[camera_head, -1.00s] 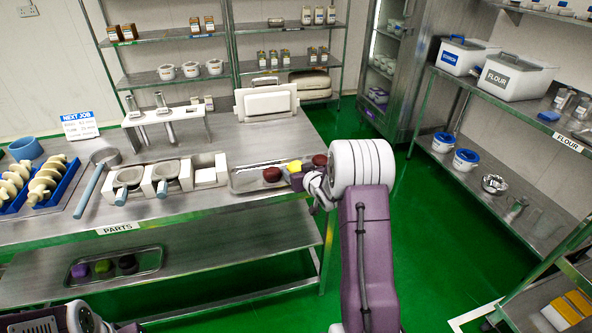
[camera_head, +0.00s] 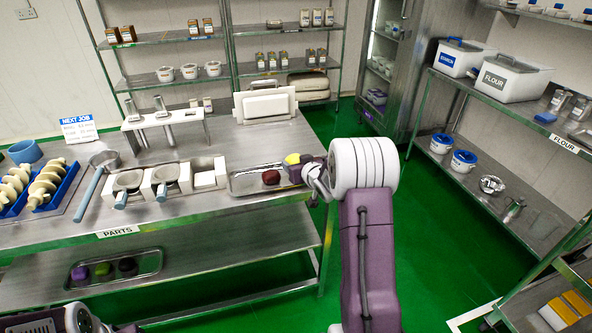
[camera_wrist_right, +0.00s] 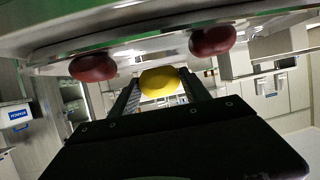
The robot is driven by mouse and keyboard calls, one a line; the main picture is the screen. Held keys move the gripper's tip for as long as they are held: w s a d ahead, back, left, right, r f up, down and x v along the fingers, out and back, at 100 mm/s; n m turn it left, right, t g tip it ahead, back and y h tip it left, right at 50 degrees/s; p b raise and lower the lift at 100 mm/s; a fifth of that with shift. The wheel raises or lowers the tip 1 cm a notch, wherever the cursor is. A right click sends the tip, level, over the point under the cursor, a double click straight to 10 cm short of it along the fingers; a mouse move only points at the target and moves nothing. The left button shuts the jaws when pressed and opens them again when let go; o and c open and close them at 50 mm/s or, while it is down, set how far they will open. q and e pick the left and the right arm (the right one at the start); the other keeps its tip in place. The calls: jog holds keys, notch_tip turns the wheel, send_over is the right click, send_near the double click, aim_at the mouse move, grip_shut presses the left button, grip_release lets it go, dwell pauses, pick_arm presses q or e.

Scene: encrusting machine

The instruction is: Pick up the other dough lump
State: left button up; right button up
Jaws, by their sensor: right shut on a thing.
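My right gripper (camera_head: 293,168) is shut on a yellow dough lump (camera_head: 292,158), just above a shallow metal tray (camera_head: 240,187) at the right end of the table. In the right wrist view the yellow lump (camera_wrist_right: 160,82) sits between the two fingers. A dark red lump (camera_head: 270,177) lies on the tray, left of the gripper. The right wrist view shows two dark red lumps, one to the left (camera_wrist_right: 93,68) and one to the right (camera_wrist_right: 212,40).
White-framed strainers (camera_head: 165,180) stand just left of the tray. A white rack (camera_head: 163,120) and a white block (camera_head: 265,103) stand behind. A lower shelf holds a tray (camera_head: 150,264) with several coloured lumps. Green floor is clear to the right.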

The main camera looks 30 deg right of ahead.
jog(key=s+d+r+p, duration=0.2)
jog(key=s+d+r, duration=0.2)
jog(key=s+r, duration=0.3)
jog(key=shift+s+p, duration=0.3)
jog(key=shift+s, duration=1.7)
